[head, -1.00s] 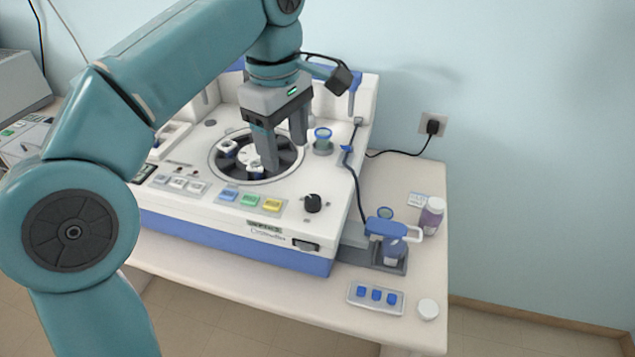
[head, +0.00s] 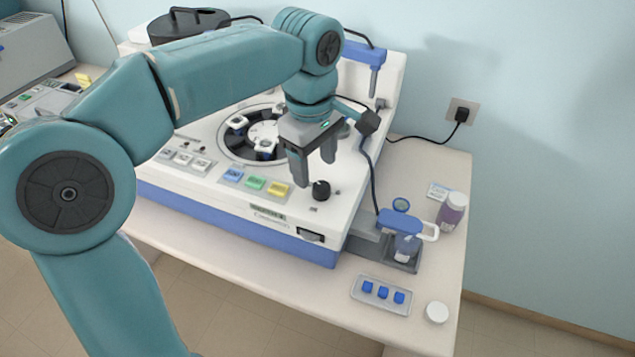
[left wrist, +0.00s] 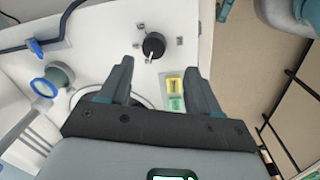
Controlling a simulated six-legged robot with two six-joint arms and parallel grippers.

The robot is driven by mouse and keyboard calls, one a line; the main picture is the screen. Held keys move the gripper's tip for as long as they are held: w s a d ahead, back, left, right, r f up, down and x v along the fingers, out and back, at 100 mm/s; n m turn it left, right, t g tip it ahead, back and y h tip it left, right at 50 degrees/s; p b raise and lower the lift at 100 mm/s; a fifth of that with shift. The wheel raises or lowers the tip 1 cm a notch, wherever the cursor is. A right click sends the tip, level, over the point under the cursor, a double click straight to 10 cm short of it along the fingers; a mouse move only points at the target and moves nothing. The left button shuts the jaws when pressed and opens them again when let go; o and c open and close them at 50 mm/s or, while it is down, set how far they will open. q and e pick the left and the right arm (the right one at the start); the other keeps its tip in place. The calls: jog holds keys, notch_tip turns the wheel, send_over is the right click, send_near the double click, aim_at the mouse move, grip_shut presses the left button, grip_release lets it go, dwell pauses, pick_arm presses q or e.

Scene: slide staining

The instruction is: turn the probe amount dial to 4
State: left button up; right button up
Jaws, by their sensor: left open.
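The black probe amount dial (head: 321,190) sits on the front right of the white machine's top. In the left wrist view the dial (left wrist: 153,46) shows a white pointer mark at its lower edge, with small labels around it that are too small to read. My left gripper (head: 315,172) is open and empty above the machine, just behind and above the dial. In the left wrist view the dial lies beyond the open fingertips of my left gripper (left wrist: 159,72), roughly centred between them and apart from both. My right gripper is not in view.
Blue, green and yellow buttons (head: 254,183) lie left of the dial. A round carousel (head: 262,139) is behind them. A blue-handled holder (head: 400,222), a purple bottle (head: 453,211) and a tray with blue pieces (head: 381,295) stand to the right. The table's front right is partly free.

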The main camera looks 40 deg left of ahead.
aim_at(321, 186)
pick_arm(q)
jog(key=f, duration=0.1)
jog(key=w+f, duration=0.1)
jog(key=f, duration=0.1)
jog(key=d+f, duration=0.1)
jog(key=f, duration=0.1)
jog(key=shift+w, duration=0.35)
jog(key=shift+s+a+f, duration=0.15)
jog(key=shift+a+f, duration=0.05)
jog(key=shift+f, duration=0.1)
jog(key=shift+s+a, duration=0.1)
jog(key=shift+s, duration=0.25)
jog(key=shift+w+d+f, duration=0.15)
jog(key=shift+w+d, duration=0.15)
jog(key=shift+w, duration=0.1)
jog(key=shift+w+a, duration=0.1)
jog(key=c, duration=0.5)
jog(key=shift+s+a, duration=0.1)
jog(key=shift+s, duration=0.1)
jog(key=c, duration=0.5)
